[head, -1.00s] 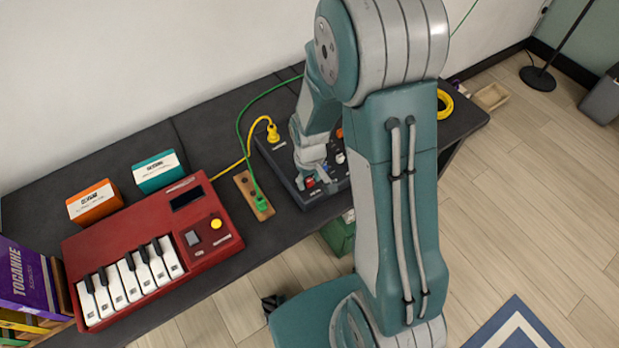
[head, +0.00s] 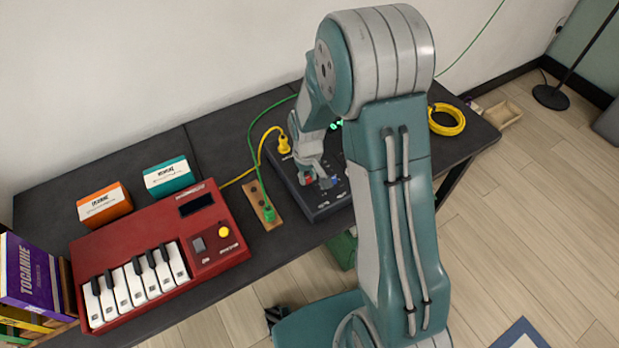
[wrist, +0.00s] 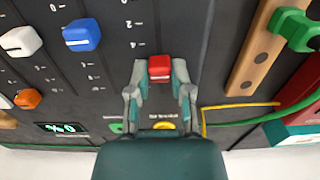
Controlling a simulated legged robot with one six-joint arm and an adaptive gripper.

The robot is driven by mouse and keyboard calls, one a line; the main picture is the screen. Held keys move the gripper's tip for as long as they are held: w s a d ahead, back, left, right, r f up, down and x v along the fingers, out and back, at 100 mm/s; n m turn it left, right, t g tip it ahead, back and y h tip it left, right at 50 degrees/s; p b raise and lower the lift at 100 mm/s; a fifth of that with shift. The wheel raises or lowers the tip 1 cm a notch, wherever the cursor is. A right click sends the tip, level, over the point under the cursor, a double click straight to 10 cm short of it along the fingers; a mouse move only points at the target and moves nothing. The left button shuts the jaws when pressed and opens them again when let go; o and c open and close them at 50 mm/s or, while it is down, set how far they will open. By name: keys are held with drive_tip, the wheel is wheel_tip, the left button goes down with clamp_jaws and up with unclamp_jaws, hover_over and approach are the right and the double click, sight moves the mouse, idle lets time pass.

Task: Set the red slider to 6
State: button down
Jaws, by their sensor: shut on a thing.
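The red slider (wrist: 159,68) sits on a dark control panel (head: 322,209). In the wrist view my gripper (wrist: 160,80) has a fingertip on each side of its cap and is shut on it. The slider's track runs up the picture, with a number scale to its left. The gripper hides the lower part of the track, and I cannot read the slider's exact setting. In the head view the red cap (head: 308,180) shows small under my gripper (head: 312,178).
A blue slider (wrist: 82,35), a white slider (wrist: 20,41) and an orange slider (wrist: 28,98) stand to the left. A lit green display (wrist: 61,128) is near them. A wooden power strip (wrist: 256,50) with a green plug (wrist: 294,28) lies right. A red keyboard (head: 215,262) stands left on the table.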

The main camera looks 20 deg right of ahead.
sight(307, 177)
drive_tip(key=c, duration=0.5)
unclamp_jaws()
wheel_tip(307, 177, up, 12)
drive_tip(key=shift+f, duration=0.1)
idle(0.3)
drive_tip(key=s+r+m+t, duration=0.1)
drive_tip(key=s+r+t, duration=0.1)
drive_tip(key=s+r, duration=0.3)
drive_tip(key=s+d+r+m+t, duration=0.1)
drive_tip(key=s+r, duration=0.5)
drive_tip(key=s, duration=0.2)
drive_tip(key=s+r+m+t, duration=0.1)
drive_tip(key=s+r+t, duration=0.1)
drive_tip(key=s+r, duration=0.4)
drive_tip(key=shift+s+d+t, duration=0.15)
drive_tip(key=shift+s+t, duration=0.15)
drive_tip(key=shift+s, duration=0.35)
